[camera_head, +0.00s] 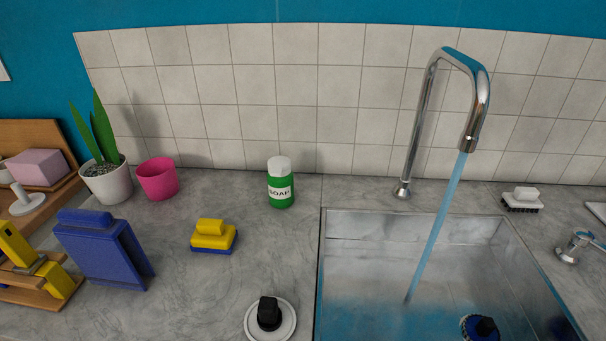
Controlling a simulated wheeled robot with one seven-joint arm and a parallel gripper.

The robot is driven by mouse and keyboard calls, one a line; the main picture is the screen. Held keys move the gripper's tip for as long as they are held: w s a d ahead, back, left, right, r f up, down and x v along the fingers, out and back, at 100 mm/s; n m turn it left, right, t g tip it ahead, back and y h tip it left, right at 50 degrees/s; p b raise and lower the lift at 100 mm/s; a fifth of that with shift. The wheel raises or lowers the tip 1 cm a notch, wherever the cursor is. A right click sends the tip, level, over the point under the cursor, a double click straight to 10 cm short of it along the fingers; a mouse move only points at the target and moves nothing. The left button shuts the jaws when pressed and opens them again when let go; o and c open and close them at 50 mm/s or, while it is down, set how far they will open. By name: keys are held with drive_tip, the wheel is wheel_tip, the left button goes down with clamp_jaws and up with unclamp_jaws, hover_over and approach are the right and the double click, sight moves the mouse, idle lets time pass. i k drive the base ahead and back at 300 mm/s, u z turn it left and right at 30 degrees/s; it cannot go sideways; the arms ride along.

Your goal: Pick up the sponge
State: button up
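The sponge (212,238) lies on the grey countertop (220,290), left of the sink. It has a yellow body with a raised yellow grip on top and a blue bottom layer. It sits flat and nothing covers it. My gripper is not in view.
A dark blue upright object (100,250) stands left of the sponge. A green soap bottle (281,190), pink cup (158,180) and potted plant (108,184) stand behind. A white disc with a black knob (268,313) lies in front. The sink (400,245) with running faucet (420,120) is right.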

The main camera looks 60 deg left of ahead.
sight(210, 236)
drive_tip(key=u, duration=2.45)
